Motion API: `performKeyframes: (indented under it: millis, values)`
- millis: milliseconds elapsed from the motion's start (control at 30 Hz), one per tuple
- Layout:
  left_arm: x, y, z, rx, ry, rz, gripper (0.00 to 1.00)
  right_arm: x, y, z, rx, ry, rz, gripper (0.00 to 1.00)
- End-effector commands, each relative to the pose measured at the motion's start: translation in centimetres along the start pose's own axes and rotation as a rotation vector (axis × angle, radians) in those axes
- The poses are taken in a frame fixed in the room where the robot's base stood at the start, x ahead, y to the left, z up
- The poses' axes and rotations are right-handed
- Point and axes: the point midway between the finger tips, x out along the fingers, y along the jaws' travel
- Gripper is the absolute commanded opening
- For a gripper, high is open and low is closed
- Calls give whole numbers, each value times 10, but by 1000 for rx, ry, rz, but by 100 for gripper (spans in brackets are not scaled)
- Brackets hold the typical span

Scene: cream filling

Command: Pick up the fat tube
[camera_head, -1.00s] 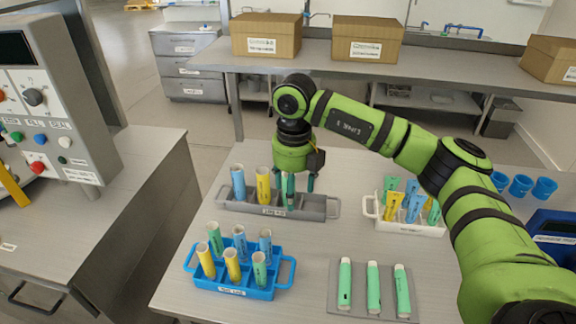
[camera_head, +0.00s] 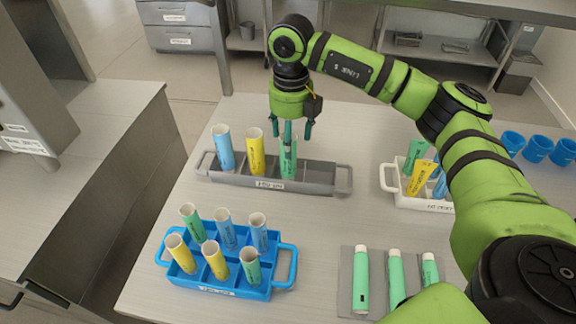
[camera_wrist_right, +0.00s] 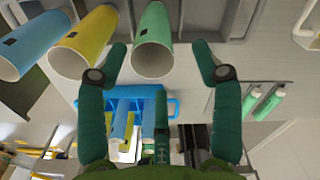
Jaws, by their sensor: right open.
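The grey tray (camera_head: 318,176) holds three wide tubes standing upright: a blue tube (camera_head: 223,148), a yellow tube (camera_head: 256,152) and a green tube (camera_head: 288,160). My right gripper (camera_head: 291,130) is open and points down at the top of the green tube; its fingers partly hide the rim. In the right wrist view the green tube (camera_wrist_right: 152,40) lies between and beyond the spread fingertips (camera_wrist_right: 160,75), with free space at both sides. The yellow tube (camera_wrist_right: 85,42) and blue tube (camera_wrist_right: 35,35) are off to the left there. My left gripper is not in view.
A blue rack (camera_head: 287,262) with several tubes stands in front. A grey mat (camera_head: 347,285) with three capped green tubes lies front right. A white tray (camera_head: 396,189) with tubes and blue cups (camera_head: 538,149) are at right. The table between racks is clear.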

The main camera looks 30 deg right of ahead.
Motion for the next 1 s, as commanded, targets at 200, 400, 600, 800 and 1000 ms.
performKeyframes:
  millis: [200,400,600,800,1000]
  values:
    - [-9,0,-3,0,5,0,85,20,0,1,1,4,-2,66]
    - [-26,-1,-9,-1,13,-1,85,45,2,7,2,7,-2,66]
    - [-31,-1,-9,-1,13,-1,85,70,2,8,0,3,0,66]
    - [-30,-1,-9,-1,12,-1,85,73,2,9,0,0,0,66]
    - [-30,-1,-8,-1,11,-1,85,73,2,9,0,0,0,24]
